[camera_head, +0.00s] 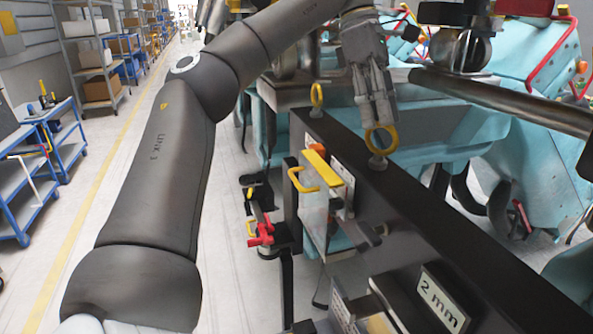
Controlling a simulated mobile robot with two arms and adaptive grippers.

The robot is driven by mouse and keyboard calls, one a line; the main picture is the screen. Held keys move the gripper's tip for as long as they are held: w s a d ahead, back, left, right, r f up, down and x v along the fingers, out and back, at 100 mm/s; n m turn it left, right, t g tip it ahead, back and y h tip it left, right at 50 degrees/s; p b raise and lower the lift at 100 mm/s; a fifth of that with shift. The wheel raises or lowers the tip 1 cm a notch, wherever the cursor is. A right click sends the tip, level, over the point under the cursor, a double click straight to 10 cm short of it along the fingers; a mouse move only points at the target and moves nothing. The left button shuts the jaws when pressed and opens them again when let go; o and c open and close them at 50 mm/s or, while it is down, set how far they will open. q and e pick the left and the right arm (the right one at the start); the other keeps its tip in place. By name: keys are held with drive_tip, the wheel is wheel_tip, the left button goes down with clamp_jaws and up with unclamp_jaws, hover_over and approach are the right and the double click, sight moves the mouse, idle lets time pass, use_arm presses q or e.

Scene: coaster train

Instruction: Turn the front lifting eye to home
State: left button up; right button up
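A yellow lifting eye (381,150), a ring on a grey base, stands on the top of a long black beam (430,215) at the nearer position. A second yellow lifting eye (316,97) stands farther back on the same beam. My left gripper (378,119) comes down from above, with its grey fingers at the top of the nearer eye. The fingers look close together and overlap the ring's upper edge, so I cannot tell whether they touch or grip it. My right gripper is not in view.
A clear box with a yellow handle (317,179) and a red-handled clamp (262,234) are on the beam's left side. Turquoise coaster cars (540,150) and a dark tube (505,102) crowd the right. The left floor is open.

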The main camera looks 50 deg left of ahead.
use_arm(q)
drive_tip(key=shift+n, duration=0.4)
